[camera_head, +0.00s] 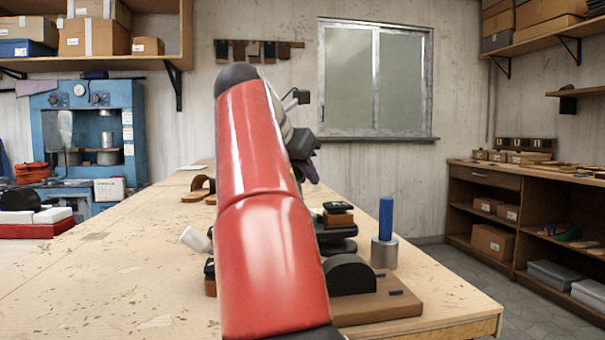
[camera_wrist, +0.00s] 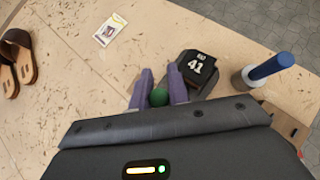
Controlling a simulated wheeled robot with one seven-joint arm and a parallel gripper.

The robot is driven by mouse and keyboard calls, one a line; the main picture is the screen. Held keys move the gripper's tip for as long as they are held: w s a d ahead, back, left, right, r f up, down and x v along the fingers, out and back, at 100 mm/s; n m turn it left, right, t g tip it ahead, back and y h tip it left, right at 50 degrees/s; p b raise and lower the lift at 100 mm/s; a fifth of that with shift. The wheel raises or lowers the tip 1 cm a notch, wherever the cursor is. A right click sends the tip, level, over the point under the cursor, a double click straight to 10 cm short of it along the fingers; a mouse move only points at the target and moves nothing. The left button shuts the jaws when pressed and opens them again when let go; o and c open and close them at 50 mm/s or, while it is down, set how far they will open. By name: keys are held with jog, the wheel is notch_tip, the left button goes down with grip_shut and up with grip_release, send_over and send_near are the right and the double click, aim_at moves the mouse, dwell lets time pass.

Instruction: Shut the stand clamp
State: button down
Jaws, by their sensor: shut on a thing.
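My gripper (camera_wrist: 160,72) shows in the wrist view with its two purple fingers closed on a round green knob (camera_wrist: 158,97). The knob appears to belong to the stand clamp; my wrist housing hides what it joins. A black block marked 41 (camera_wrist: 199,68) lies just right of the fingers, on a dark part of the stand. In the head view my red arm covers much of the stand; its brown base (camera_head: 385,311) and a black rounded piece (camera_head: 350,275) show to the right.
A blue-handled tool (camera_head: 386,218) stands in a metal cylinder (camera_head: 384,252) right of the stand. A white cylinder (camera_head: 195,239) lies left of my arm. Brown sandals (camera_wrist: 15,65) and a small card (camera_wrist: 110,29) lie on the bench (camera_head: 110,270), whose left part is largely clear.

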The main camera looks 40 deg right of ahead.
jog(key=shift+a+f, duration=0.1)
jog(key=shift+f, duration=0.3)
jog(key=c, duration=1.3)
grip_release()
jog(key=shift+s+r, duration=0.1)
jog(key=shift+c, duration=0.2)
jog(key=shift+r, duration=0.1)
jog(key=shift+a+r, duration=0.25)
jog(key=shift+r, duration=0.05)
jog(key=v, duration=0.7)
jog(key=shift+a, duration=0.15)
